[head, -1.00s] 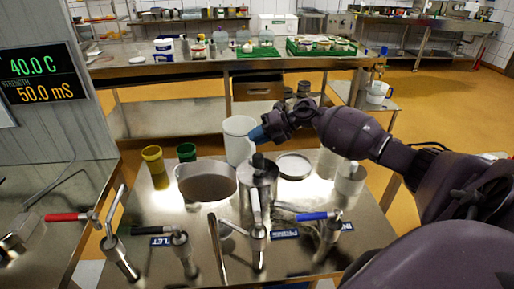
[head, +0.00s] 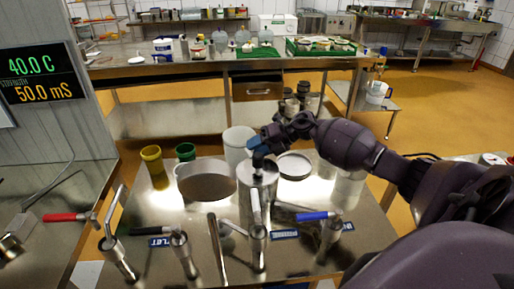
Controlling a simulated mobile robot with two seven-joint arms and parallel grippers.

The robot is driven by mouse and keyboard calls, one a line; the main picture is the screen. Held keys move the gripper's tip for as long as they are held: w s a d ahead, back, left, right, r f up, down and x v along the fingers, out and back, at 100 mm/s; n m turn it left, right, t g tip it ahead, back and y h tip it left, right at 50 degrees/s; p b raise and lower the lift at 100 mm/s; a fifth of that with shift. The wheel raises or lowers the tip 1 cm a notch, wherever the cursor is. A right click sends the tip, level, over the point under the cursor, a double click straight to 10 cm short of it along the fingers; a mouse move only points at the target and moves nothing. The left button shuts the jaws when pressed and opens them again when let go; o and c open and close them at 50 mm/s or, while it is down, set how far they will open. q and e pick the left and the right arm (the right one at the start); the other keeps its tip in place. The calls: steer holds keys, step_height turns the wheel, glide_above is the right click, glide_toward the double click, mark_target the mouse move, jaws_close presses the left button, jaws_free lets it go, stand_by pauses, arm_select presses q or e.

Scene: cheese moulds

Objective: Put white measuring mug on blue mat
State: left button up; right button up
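The white measuring mug (head: 237,146) is upright behind the round steel pot at the back of the near steel table. Its lower part is hidden by the pot, so I cannot tell whether it touches a surface. My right gripper (head: 257,143), with blue at its tip, is at the mug's right side. It appears shut on the mug, though its fingertips are hard to make out. No blue mat can be made out. My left gripper is not in view.
The open steel pot (head: 207,188) and a lidded steel cylinder (head: 258,190) stand in front of the mug. A yellow cup (head: 152,160) and a green cup (head: 186,152) are at the left. Several valve handles, one blue (head: 312,216), rise at the table's front.

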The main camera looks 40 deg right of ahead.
steer(key=v, duration=1.2)
steer(key=shift+r, duration=0.2)
steer(key=shift+r, duration=0.1)
